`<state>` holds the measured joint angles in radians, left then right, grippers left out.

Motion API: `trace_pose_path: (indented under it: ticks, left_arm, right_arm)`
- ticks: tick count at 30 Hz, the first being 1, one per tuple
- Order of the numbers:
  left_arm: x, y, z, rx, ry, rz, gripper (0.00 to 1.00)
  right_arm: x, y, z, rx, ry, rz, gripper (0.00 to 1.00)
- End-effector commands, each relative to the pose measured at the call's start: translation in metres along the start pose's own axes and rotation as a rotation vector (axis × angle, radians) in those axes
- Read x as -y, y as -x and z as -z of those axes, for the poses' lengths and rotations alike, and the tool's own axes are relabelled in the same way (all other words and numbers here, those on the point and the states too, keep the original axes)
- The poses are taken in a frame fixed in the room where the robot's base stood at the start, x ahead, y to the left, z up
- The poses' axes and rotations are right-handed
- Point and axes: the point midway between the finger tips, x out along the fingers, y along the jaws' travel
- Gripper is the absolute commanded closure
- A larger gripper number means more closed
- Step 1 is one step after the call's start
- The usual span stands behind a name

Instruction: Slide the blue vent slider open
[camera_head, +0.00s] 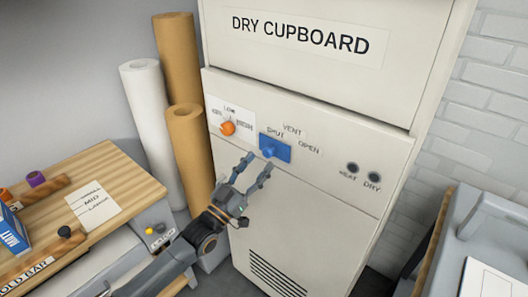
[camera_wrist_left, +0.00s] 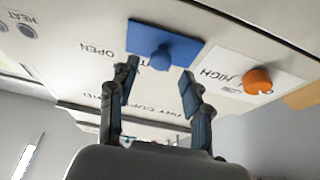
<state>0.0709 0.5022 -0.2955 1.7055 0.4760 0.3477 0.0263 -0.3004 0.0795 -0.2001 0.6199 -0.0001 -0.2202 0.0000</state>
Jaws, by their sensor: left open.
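The blue vent slider (camera_head: 278,149) is a flat blue plate with a round knob on the dry cupboard's control panel. It sits below the VENT label, under the word SHUT, with the word OPEN to its right. My left gripper (camera_head: 259,164) is open and empty just in front of and below the slider. In the left wrist view the slider (camera_wrist_left: 178,46) lies ahead of the fingers, and its knob (camera_wrist_left: 161,59) shows between the two open fingertips (camera_wrist_left: 160,72). I cannot tell whether a finger touches the knob. My right gripper is not in view.
An orange knob (camera_head: 227,128) sits left of the slider, and two dark HEAT and DRY buttons (camera_head: 352,168) sit to its right. Cardboard and white rolls (camera_head: 150,120) stand left of the cupboard. A wooden bench (camera_head: 125,190) is at left, and a grey unit (camera_head: 490,240) at right.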

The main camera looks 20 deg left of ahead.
Motion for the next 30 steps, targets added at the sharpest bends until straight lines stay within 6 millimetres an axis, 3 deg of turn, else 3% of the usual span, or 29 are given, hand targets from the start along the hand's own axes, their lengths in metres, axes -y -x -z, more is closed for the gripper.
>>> trace_pose_path:
  ticks: [6,18,25,30]
  left_arm:
    - [0.0,-0.029,0.001,0.001,0.001,0.0,0.51]
    - [0.0,-0.035,-0.001,0.001,0.001,0.0,0.51]
    - [0.0,-0.035,-0.001,0.001,0.001,0.0,0.98]
    - [0.0,-0.035,-0.001,0.001,0.001,0.0,1.0]
  right_arm:
    - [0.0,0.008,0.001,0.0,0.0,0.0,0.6]
    - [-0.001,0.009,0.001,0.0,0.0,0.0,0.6]
    - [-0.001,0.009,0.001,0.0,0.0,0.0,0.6]
    - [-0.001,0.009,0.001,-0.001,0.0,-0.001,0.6]
